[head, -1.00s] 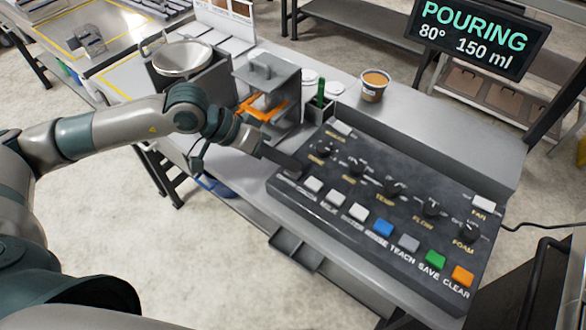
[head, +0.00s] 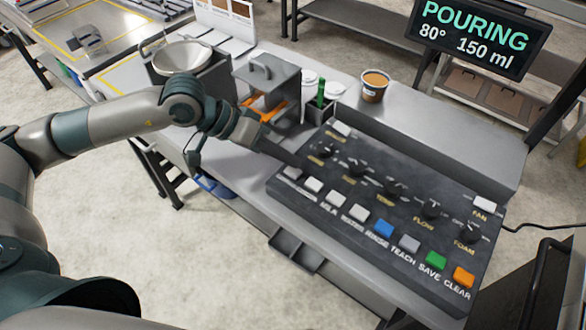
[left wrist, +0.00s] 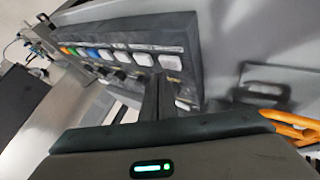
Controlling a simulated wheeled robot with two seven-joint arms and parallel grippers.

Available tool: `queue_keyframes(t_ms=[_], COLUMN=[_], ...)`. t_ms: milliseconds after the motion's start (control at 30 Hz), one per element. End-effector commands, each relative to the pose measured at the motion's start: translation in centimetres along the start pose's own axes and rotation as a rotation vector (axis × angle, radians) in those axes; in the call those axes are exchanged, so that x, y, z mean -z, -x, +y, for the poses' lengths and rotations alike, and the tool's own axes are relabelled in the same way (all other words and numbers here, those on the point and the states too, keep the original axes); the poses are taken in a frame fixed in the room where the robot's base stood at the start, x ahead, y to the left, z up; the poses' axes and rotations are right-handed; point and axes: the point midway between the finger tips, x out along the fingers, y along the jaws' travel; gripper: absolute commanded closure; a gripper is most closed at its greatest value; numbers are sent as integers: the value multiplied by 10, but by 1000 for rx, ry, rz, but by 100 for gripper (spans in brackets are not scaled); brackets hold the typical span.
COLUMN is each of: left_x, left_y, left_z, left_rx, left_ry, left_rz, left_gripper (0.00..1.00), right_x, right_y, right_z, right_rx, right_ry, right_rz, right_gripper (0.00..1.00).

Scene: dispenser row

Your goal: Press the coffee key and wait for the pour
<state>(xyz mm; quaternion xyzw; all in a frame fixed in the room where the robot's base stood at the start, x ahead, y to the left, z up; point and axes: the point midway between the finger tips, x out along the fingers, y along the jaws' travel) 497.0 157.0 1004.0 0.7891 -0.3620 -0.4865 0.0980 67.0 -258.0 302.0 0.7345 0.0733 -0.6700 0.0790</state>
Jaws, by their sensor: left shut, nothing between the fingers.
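The dark control panel (head: 345,225) carries a row of keys along its front edge. The end white key (head: 292,172) at the left shows just below my left gripper (head: 297,160); its label is too small to read, so I cannot confirm it is coffee. The left gripper is shut and empty, its tips apparently just above the panel. In the left wrist view the shut fingers (left wrist: 158,95) point at the panel (left wrist: 195,60) near the white keys. The display (head: 476,38) reads "POURING 80° 150 ml". My right gripper is not in view.
A cup with brown content (head: 375,86) stands on the steel counter behind the panel. A grey machine with an orange part (head: 268,85) and a green-handled item (head: 320,92) stand left of it. Dark knobs rise behind the keys. A black cable runs off right.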

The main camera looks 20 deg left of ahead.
Motion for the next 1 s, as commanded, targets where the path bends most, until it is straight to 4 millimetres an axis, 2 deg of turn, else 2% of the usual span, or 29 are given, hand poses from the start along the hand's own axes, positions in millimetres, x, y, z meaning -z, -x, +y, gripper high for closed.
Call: queue_keyframes(t_ms=[267, 800, 1000], left_x=[4, 24, 25], left_y=[4, 33, 35], left_z=[3, 24, 26], left_rx=[0, 0, 0], left_ry=[-1, -1, 0], left_rz=[1, 0, -1], left_gripper=[100, 100, 100], right_x=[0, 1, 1], right_y=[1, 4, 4], right_z=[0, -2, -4], right_rx=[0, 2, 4], right_ry=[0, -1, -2], right_rz=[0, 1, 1], right_gripper=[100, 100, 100])
